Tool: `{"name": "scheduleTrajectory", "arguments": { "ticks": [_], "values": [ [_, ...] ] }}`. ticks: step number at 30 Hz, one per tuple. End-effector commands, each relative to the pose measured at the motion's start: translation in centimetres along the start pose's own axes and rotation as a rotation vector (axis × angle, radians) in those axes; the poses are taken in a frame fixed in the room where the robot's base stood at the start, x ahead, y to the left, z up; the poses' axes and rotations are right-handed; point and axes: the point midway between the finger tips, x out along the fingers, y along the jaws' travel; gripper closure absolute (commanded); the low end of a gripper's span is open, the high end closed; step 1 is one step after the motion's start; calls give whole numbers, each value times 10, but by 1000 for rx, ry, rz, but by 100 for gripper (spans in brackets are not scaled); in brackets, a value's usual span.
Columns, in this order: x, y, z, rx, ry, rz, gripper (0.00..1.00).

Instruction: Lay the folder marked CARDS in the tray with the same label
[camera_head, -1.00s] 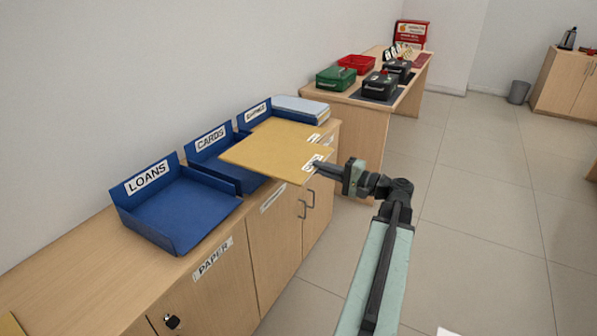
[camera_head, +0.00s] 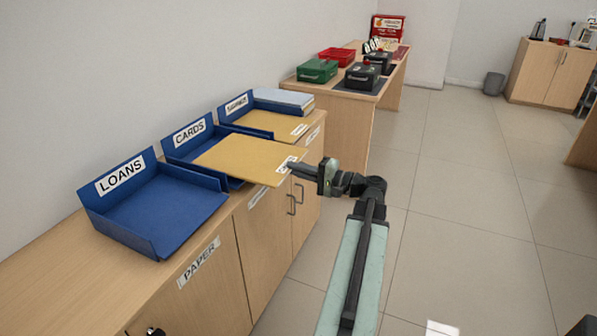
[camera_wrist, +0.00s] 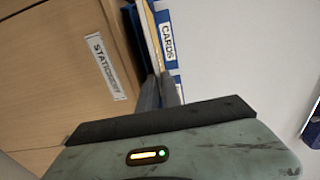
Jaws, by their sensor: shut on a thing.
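My gripper (camera_head: 290,166) is shut on the front edge of a yellow folder (camera_head: 245,157). The folder lies about flat and its far part overlaps the blue CARDS tray (camera_head: 185,146) in the head view. Its near edge sticks out past the tray front. I cannot tell whether it touches the tray. The folder's white label is partly hidden by my fingers and only its start shows. In the wrist view my fingers (camera_wrist: 160,93) pinch the folder, and a CARDS label (camera_wrist: 167,42) on blue shows beside it.
The LOANS tray (camera_head: 165,205) is empty on the left. A third blue tray (camera_head: 240,118) on the right has another yellow folder (camera_head: 285,124) in it. A pale stack (camera_head: 283,101) stands behind. Cash boxes (camera_head: 317,71) are on a farther desk.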

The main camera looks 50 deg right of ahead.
Motion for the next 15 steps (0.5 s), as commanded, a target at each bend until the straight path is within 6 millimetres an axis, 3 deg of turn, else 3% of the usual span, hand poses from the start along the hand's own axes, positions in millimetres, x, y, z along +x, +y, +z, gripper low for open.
{"name": "scheduleTrajectory", "arguments": {
  "ticks": [12, 15],
  "values": [
    [42, 21, 0, 0, -1, -1, 100],
    [54, 18, 0, 0, -1, -1, 100]
  ]
}}
